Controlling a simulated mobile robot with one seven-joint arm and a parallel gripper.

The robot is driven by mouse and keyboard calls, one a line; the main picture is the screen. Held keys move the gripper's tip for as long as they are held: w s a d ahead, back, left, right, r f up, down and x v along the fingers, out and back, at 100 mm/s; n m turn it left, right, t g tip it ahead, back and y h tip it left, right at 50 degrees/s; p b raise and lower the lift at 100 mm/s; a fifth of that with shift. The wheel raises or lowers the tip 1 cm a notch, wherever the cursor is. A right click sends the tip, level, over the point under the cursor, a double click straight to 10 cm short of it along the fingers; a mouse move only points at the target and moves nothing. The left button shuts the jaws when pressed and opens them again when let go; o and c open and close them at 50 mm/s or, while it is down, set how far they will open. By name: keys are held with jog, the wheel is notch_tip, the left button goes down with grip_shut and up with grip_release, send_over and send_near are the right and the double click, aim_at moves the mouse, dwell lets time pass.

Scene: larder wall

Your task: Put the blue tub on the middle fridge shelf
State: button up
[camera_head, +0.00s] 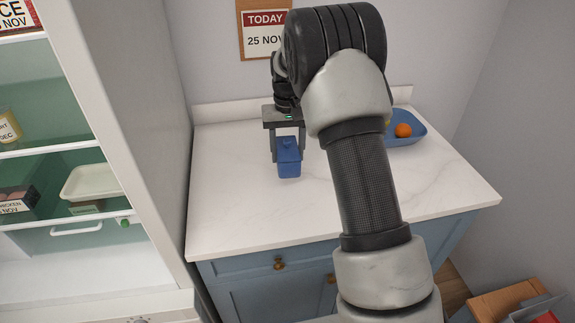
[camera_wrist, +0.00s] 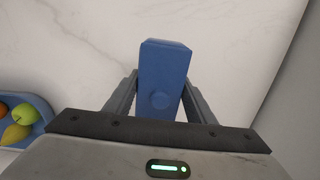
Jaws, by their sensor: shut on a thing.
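The blue tub (camera_head: 288,160) is a small blue block-like container with a round knob on its face. It is over the white countertop, left of the middle. My gripper (camera_head: 287,150) is shut on it, with one finger on each side. In the wrist view the blue tub (camera_wrist: 163,75) stands between the two fingers of my gripper (camera_wrist: 160,95). I cannot tell whether the tub touches the counter. The open fridge is at the left, and its middle shelf (camera_head: 60,148) shows as a pale-edged glass shelf.
On the fridge's lower levels are a white tray (camera_head: 92,181) and a dark labelled pack (camera_head: 17,201). A jar (camera_head: 8,128) stands above them. A blue fruit tray (camera_head: 408,137) sits at the counter's right. The fridge's side wall (camera_head: 125,110) stands between shelves and counter.

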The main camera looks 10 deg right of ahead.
notch_tip(320, 180, up, 2)
jog(key=shift+s+r, duration=0.1)
jog(key=shift+r, duration=0.15)
jog(key=s+f+p, duration=0.2)
jog(key=s+p, duration=0.1)
jog(key=s, duration=1.3)
jog(key=shift+s+f+n, duration=0.25)
jog(key=shift+f+n, duration=0.05)
jog(key=shift+n, duration=0.1)
